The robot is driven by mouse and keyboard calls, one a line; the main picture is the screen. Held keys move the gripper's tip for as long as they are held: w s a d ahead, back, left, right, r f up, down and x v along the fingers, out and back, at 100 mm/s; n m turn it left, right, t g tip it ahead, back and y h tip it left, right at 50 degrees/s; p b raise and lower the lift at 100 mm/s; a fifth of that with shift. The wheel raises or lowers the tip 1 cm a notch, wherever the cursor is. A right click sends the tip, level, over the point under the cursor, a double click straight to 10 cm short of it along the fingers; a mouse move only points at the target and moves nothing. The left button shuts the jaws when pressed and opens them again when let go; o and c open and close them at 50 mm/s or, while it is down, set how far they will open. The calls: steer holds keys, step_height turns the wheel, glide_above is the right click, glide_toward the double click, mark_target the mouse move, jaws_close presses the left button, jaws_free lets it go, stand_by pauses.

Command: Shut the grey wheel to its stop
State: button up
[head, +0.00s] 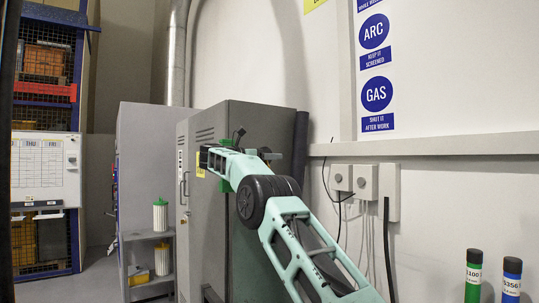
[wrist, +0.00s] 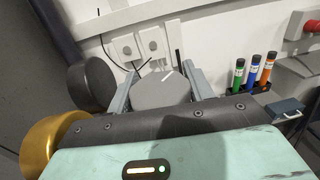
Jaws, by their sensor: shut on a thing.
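The grey wheel (wrist: 160,92) is a many-sided grey knob with a short white line near its far edge, seen in the wrist view. My gripper (wrist: 159,72) has one finger on each side of it and is shut on it. The wheel's underside and its mount are hidden behind my gripper's body. In the head view my mint-green arm reaches to the grey cabinet, and I cannot make out the wheel there.
A dark round wheel (wrist: 92,83) and a brass-coloured one (wrist: 48,142) stand left of my gripper. Green, blue and orange tubes (wrist: 254,70) stand at the right. Wall boxes (head: 365,182) with hanging cables are beside the tall grey cabinet (head: 245,240).

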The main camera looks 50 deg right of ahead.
steer(key=o, duration=1)
steer(key=shift+c, duration=0.2)
step_height(320, 180, up, 10)
steer(key=p, duration=0.7)
steer(key=shift+p, duration=0.4)
